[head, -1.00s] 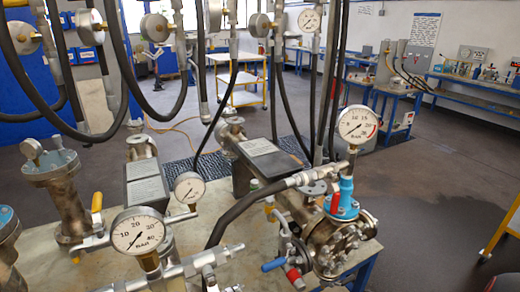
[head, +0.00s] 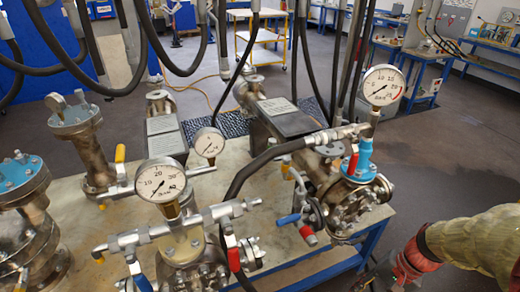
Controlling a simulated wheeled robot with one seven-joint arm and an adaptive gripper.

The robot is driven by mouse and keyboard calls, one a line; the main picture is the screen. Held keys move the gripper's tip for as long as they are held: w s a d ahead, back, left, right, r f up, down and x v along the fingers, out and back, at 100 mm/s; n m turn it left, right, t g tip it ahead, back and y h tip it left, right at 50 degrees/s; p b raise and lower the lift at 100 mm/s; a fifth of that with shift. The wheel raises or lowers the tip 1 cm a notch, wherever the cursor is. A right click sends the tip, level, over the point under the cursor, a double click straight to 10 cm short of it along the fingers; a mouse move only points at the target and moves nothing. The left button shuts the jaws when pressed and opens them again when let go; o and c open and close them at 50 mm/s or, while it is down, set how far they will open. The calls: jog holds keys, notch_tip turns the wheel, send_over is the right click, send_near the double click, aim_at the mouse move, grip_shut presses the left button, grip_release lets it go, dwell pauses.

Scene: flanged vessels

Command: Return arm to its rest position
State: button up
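My arm enters from the right edge in the head view, with a pale yellowish sleeve and a red part at its lower end. What seems to be my gripper (head: 384,274) shows as small dark parts beside the red part, low at the bottom edge. Its fingers are too small and cut off to tell whether they are open or shut. It is to the right of the bench, apart from the flanged vessels, over the dark floor. I see nothing clearly held in it.
A bench (head: 290,262) with a blue frame carries flanged vessels, a large pressure gauge (head: 160,181), another gauge (head: 383,85) and a blue-topped valve (head: 362,160). Black hoses hang above it. A wheeled cart (head: 262,38) stands behind. Floor at the right (head: 460,150) is open.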

jog(key=a+r+n+t+h, duration=0.2)
jog(key=a+r+n+t, duration=0.1)
jog(key=r, duration=0.7)
jog(key=s+a+r+n+t+h, duration=0.1)
jog(key=a+r+n, duration=0.4)
jog(key=r, duration=0.5)
jog(key=shift+a+r+n+t+h, duration=0.4)
jog(key=shift+a+t+h, duration=0.4)
jog(key=shift+a+t, duration=0.2)
